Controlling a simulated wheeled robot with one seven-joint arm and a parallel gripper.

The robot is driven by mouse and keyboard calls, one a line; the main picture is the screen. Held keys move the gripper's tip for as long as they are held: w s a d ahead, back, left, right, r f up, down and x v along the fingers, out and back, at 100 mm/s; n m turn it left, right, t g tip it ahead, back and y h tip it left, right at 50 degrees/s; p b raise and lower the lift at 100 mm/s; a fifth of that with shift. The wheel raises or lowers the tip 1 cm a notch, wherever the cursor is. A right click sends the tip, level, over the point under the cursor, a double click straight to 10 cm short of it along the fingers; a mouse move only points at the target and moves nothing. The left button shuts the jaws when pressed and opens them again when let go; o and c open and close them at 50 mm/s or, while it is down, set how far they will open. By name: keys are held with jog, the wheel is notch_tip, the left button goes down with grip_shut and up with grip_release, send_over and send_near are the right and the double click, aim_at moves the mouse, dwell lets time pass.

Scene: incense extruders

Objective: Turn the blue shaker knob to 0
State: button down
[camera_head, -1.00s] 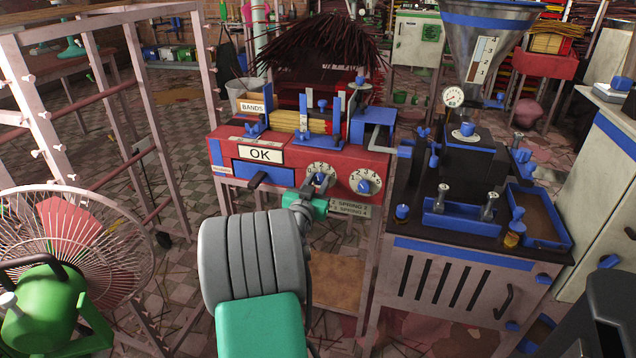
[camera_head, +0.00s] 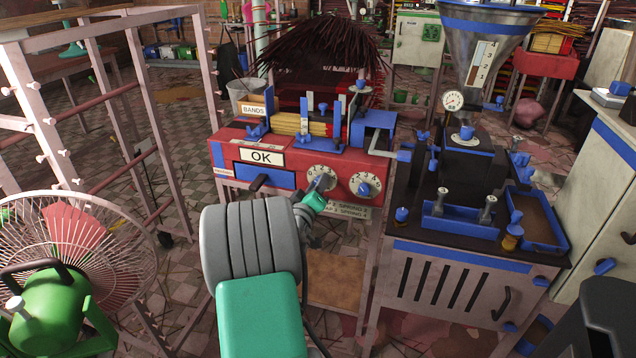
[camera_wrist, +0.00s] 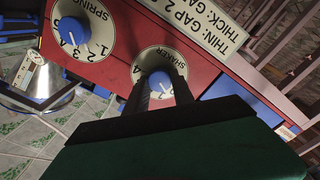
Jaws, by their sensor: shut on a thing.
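The blue shaker knob (camera_wrist: 160,79) sits on a round white dial marked SHAKER (camera_wrist: 148,60) in the wrist view. My gripper (camera_wrist: 163,92) is shut on this knob, with one dark finger on each side of it. The fingers hide much of the knob and part of the dial's numbers, so I cannot tell which number it points to. In the head view my gripper (camera_head: 323,184) reaches the left dial (camera_head: 329,173) on the red machine's front, and the knob there is mostly hidden.
A second dial with a blue knob, marked SPRING (camera_wrist: 70,31), is close beside it. A dark extruder bench (camera_head: 450,248) stands to the right, a fan (camera_head: 100,225) to the left.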

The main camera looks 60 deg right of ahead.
jog(key=shift+n, duration=0.7)
jog(key=c, duration=1.1)
grip_release()
jog(key=a, duration=0.5)
jog(key=s+a, duration=0.1)
jog(key=a, duration=0.1)
jog(key=shift+s+a, duration=0.1)
jog(key=shift+a, duration=0.25)
